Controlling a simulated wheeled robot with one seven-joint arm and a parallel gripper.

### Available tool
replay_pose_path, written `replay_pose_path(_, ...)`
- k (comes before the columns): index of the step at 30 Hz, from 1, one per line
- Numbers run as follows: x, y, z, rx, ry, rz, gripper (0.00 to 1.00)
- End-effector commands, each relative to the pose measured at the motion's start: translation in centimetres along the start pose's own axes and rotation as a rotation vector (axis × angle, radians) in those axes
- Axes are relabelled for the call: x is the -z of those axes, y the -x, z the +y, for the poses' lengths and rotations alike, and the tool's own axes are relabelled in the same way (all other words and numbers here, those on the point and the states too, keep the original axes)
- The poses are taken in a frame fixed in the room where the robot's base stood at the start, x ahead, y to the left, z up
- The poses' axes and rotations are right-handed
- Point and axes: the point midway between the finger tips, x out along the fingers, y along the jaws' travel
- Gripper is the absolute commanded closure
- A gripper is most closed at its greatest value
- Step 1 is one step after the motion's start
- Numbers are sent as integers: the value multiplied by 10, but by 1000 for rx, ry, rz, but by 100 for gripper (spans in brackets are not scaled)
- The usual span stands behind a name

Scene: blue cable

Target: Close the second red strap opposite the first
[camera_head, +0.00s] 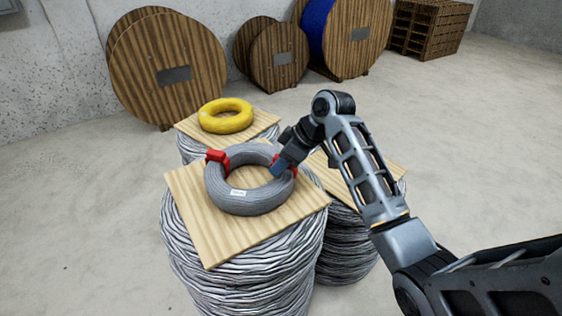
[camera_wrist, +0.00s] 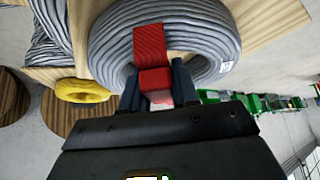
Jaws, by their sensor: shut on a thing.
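A grey cable coil (camera_head: 248,197) lies on a square wooden board (camera_head: 205,237) on top of a stack of silvery cable. A red strap (camera_head: 216,157) wraps the coil's left side. The second red strap (camera_wrist: 150,46) is on the coil's opposite side, where my gripper (camera_head: 283,166) covers most of it in the head view. In the wrist view my gripper (camera_wrist: 157,88) has a blue-grey finger on each side of the red strap's end block and is shut on it. The strap lies across the coil's band. Whether its ends are joined is hidden.
A yellow coil (camera_head: 226,116) sits on another board just behind. A further board-topped cable stack (camera_head: 345,245) stands at the right, below my arm. Wooden reels (camera_head: 168,70) and stacked pallets (camera_head: 430,27) are at the back. The floor at left is clear.

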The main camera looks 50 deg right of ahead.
Motion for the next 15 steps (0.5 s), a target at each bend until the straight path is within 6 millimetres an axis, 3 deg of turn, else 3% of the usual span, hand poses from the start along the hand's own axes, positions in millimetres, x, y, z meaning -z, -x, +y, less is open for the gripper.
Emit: replay_pose_path(15,-4,-7,0,0,0,0,98)
